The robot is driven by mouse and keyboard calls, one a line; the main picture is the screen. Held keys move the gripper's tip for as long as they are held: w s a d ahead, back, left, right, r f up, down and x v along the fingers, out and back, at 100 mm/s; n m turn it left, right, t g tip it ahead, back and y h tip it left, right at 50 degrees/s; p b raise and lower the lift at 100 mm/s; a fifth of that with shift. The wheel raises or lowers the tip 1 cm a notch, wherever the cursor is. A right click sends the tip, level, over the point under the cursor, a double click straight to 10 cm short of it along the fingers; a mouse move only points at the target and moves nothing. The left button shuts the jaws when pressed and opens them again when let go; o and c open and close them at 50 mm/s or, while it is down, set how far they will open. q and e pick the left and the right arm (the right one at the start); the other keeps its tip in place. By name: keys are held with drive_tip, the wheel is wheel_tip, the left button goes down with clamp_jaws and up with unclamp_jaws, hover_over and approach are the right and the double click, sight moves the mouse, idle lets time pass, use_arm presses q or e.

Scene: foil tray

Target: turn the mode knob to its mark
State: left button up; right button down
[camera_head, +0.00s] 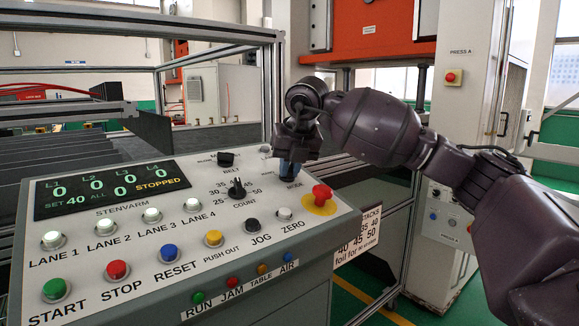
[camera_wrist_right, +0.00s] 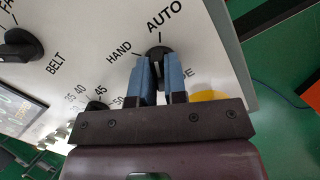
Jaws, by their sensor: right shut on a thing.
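The black mode knob (camera_wrist_right: 159,52) sits on the sloped panel, between the HAND label on its left and the AUTO label above it in the right wrist view. My right gripper (camera_wrist_right: 158,70) has its two blue fingers on either side of the knob and is shut on it. In the head view the right gripper (camera_head: 287,166) reaches down to the panel's back right, above the MODE label, and hides the knob. The knob's exact pointing is hard to tell, as the fingers cover much of it. My left gripper is not in view.
The black COUNT knob (camera_head: 237,188) and BELT knob (camera_head: 226,159) stand left of the gripper. A red emergency button (camera_head: 321,194) on a yellow disc is close in front. Several push buttons and a display (camera_head: 110,188) fill the panel's left. A metal frame post stands behind.

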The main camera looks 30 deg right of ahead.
drive_tip(key=shift+m, duration=0.7)
drive_tip(key=c, duration=1.2)
unclamp_jaws()
drive_tip(key=shift+o, duration=0.2)
drive_tip(key=v, duration=1.1)
drive_tip(key=shift+w+a, duration=0.1)
